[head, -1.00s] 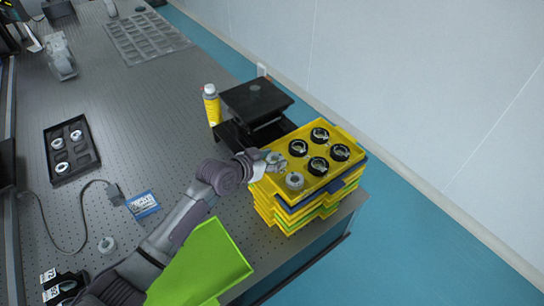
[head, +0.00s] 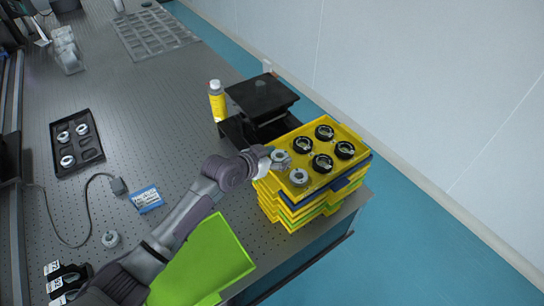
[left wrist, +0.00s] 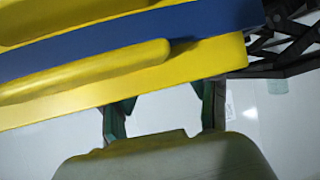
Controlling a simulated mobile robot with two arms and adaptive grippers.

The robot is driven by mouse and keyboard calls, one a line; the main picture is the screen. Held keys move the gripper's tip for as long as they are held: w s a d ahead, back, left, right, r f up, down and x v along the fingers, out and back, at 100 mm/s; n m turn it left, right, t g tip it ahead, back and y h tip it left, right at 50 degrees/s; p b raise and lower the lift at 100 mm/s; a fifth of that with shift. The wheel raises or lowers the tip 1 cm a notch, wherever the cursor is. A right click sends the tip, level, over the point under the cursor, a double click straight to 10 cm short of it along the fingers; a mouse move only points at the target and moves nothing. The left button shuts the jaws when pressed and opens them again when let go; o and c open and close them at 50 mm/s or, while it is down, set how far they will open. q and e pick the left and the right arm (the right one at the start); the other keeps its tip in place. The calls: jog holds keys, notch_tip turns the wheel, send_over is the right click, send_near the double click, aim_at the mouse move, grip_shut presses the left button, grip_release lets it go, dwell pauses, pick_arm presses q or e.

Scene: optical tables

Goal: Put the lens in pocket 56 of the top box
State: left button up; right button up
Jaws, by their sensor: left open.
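The yellow top box (head: 355,135) sits on a stack of yellow, blue and green boxes. It holds several black-rimmed round parts (head: 322,163) and two grey rings, one at the near edge (head: 299,177) and one at the left corner (head: 279,156). My left gripper (head: 277,162) is at that left corner, beside the second ring; I cannot tell whether they touch. In the left wrist view its open fingers (left wrist: 163,105) are below the yellow and blue box edges. Which ring is the task's lens and which pocket is 56 cannot be read. My right gripper is not in view.
A black tray (head: 87,155) with grey rings, a loose grey ring (head: 110,239) and a blue-white packet (head: 146,198) lie on the table. The table's middle is mostly clear.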

pick_arm(q)
jog(key=shift+s+a+r, duration=0.1)
jog(key=shift+s, duration=0.05)
jog(key=b+v, duration=0.1)
jog(key=v, duration=1)
jog(key=shift+a+r+b, duration=0.3)
jog(key=shift+r, duration=0.05)
jog(key=shift+s, duration=0.2)
